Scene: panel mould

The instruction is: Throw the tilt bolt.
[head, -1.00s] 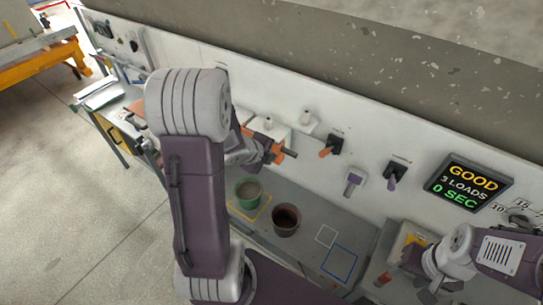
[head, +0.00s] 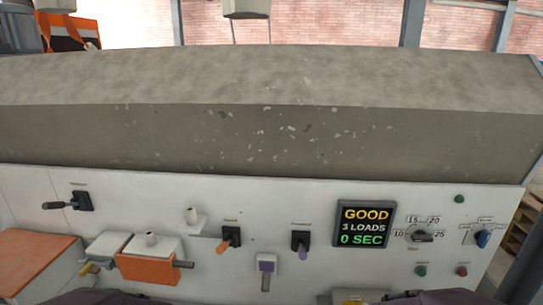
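No label I can read marks the tilt bolt. An orange block (head: 147,268) under a white housing (head: 152,244) has a grey bar sticking out at its right end. I cannot tell which of these is the bolt. Switches with an orange handle (head: 229,240) and a purple handle (head: 301,243) both point down. A black lever (head: 70,203) at the left points left. Neither gripper is in view; only parts of my arms show along the bottom edge.
A display (head: 364,224) reads GOOD, 3 LOADS, 0 SEC. Right of it are a dial (head: 421,237), a blue knob (head: 483,239) and green and red buttons. A long grey speckled mould (head: 270,135) runs across behind the white panel. An orange-topped cabinet (head: 38,265) stands lower left.

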